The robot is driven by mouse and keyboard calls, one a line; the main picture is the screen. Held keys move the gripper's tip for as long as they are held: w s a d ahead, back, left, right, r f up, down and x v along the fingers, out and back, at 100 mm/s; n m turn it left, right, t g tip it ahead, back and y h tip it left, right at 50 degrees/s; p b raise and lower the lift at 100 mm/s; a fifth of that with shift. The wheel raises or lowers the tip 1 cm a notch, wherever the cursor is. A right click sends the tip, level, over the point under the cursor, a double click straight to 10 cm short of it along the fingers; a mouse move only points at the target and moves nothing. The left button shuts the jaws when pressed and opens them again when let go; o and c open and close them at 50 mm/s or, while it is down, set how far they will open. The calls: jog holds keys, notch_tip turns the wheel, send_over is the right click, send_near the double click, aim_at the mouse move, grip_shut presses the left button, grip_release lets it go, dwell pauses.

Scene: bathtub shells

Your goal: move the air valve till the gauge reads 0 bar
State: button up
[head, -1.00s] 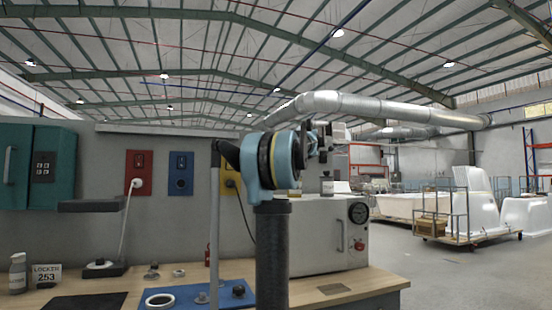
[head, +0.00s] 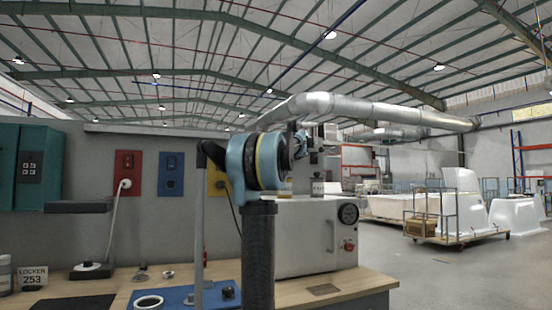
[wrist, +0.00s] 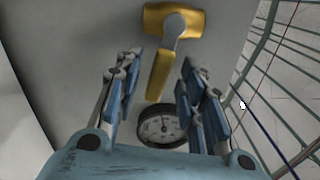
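The yellow air valve (wrist: 175,22) shows at the top of the wrist view, with a grey hub and a yellow lever (wrist: 159,76) pointing down. A round dark-rimmed gauge (wrist: 163,126) is below it; its needle points roughly upward, and the numbers are too small to read. My gripper (wrist: 160,62) is open, its blue fingers on either side of the lever. I cannot tell whether either finger touches it. In the head view my gripper (head: 300,143) is small and partly hidden by my arm; the valve is not clear there.
A pale cabinet (head: 296,240) with a dial (head: 348,213) and red knob (head: 349,245) stands on the wooden bench (head: 365,283). A blue mat (head: 180,298) holds small parts. A trolley (head: 455,236) with white shells stands right, with open floor in front.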

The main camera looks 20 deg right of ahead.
jog(key=s, duration=1.2)
dwell(0.3)
